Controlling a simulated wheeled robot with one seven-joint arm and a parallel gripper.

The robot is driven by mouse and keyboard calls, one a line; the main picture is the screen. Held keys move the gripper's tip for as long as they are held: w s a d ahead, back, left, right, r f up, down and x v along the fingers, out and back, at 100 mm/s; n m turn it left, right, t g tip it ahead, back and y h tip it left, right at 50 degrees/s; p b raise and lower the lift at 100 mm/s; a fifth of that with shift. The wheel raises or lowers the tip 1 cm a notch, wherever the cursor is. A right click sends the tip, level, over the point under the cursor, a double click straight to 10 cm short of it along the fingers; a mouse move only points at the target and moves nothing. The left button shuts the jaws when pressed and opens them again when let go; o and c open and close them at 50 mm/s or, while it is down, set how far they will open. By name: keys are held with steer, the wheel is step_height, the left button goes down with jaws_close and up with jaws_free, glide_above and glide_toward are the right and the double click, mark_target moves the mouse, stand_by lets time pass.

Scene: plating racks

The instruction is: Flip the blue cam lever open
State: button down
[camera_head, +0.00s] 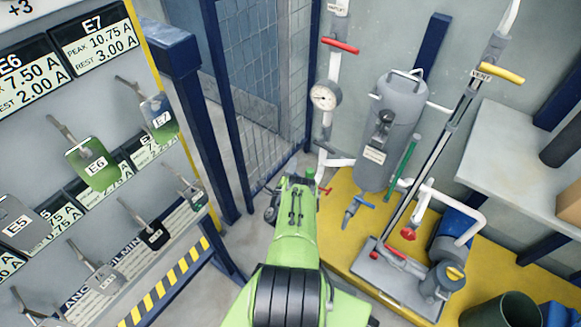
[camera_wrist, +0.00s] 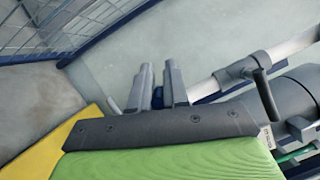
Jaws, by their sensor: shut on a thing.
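A blue piece (camera_wrist: 157,98), which I take to be the blue cam lever, shows as a small patch between my gripper's fingers in the wrist view. My gripper (camera_wrist: 158,75) has its two grey fingers close together with the blue piece between them, so it is shut on it. Most of the lever is hidden by the fingers and the dark palm plate. In the head view my green arm reaches to the left end of the pipework, and the fingers are hidden there. I cannot tell how far the lever is turned.
A pale pipe with a grey fitting (camera_wrist: 235,75) runs just right of the fingers. A grey tank (camera_head: 385,130) and a gauge (camera_head: 325,96) stand beyond my arm. A blue-handled valve (camera_head: 352,211) is to the right. Mesh fencing (camera_head: 260,90) and a plating rack (camera_head: 60,150) are left.

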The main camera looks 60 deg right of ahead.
steer(key=shift+s+m, duration=0.1)
steer(key=shift+m, duration=0.3)
steer(key=c, duration=1.2)
jaws_free()
steer(key=shift+r, duration=0.1)
